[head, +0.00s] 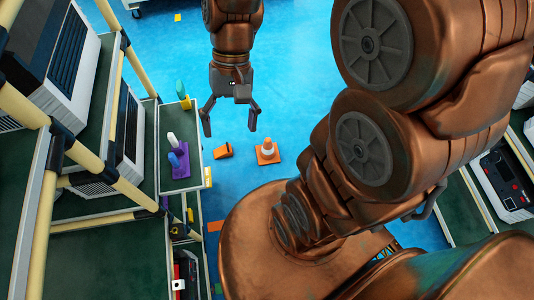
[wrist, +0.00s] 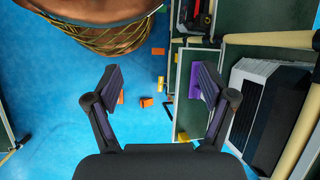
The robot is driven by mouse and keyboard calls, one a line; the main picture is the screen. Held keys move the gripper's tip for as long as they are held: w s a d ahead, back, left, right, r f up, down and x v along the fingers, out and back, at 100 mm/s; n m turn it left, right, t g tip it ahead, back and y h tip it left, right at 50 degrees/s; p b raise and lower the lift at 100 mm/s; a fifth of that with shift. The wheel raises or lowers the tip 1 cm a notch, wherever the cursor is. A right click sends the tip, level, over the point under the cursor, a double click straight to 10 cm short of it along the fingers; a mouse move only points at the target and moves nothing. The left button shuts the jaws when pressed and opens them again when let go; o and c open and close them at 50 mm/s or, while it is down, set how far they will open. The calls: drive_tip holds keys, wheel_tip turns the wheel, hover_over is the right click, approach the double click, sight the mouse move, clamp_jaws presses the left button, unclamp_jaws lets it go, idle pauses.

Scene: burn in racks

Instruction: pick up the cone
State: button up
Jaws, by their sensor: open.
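The cone (head: 267,150) is orange with a white band. It stands upright on a square orange base on the blue floor in the head view. In the wrist view, an orange patch (wrist: 120,98) beside the left finger seems to be part of it, mostly hidden by that finger. My gripper (head: 229,128) is open and empty, pointing down. In the head view its fingertips appear up and left of the cone, apart from it. In the wrist view the open fingers (wrist: 160,82) frame floor and the shelf edge.
An orange block (head: 223,151) lies on the floor left of the cone. A green-topped shelf with a purple tray (head: 182,172) of pegs stands further left. Racks with machines (head: 500,180) flank both sides. Blue floor (head: 290,100) beyond the cone is clear.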

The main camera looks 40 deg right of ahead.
drive_tip(key=w+d+f+m+t+y+b, duration=0.1)
drive_tip(key=w+d+f+m+y+b, duration=0.3)
drive_tip(key=w+f+b, duration=0.6)
drive_tip(key=w+d+f+m+t+y+b, duration=0.1)
drive_tip(key=w+f+m+y+b, duration=0.45)
drive_tip(key=w+f, duration=0.9)
drive_tip(key=m+t+b, duration=1.2)
drive_tip(key=b, duration=0.7)
hover_over(268, 144)
drive_tip(key=d, duration=0.1)
drive_tip(key=shift+n+y, duration=0.25)
drive_tip(key=shift+y, duration=0.2)
drive_tip(key=f, duration=4.4)
drive_tip(key=shift+w+d+f, duration=0.15)
drive_tip(key=shift+w+d, duration=0.05)
drive_tip(key=shift+w, duration=0.05)
drive_tip(key=f+m+t+b, duration=0.1)
drive_tip(key=f, duration=0.2)
drive_tip(key=s+d+f+m+h+b, duration=0.1)
drive_tip(key=f+b, duration=0.1)
drive_tip(key=f, duration=0.2)
drive_tip(key=d+f+m+t+b, duration=0.1)
drive_tip(key=f, duration=0.3)
drive_tip(key=shift+s+f+t+h+b, duration=0.25)
drive_tip(key=shift+t+h+b, duration=0.05)
drive_tip(key=shift+b, duration=0.05)
drive_tip(key=shift+b+x, duration=0.8)
drive_tip(key=shift+x, duration=1)
drive_tip(key=shift+r, duration=0.1)
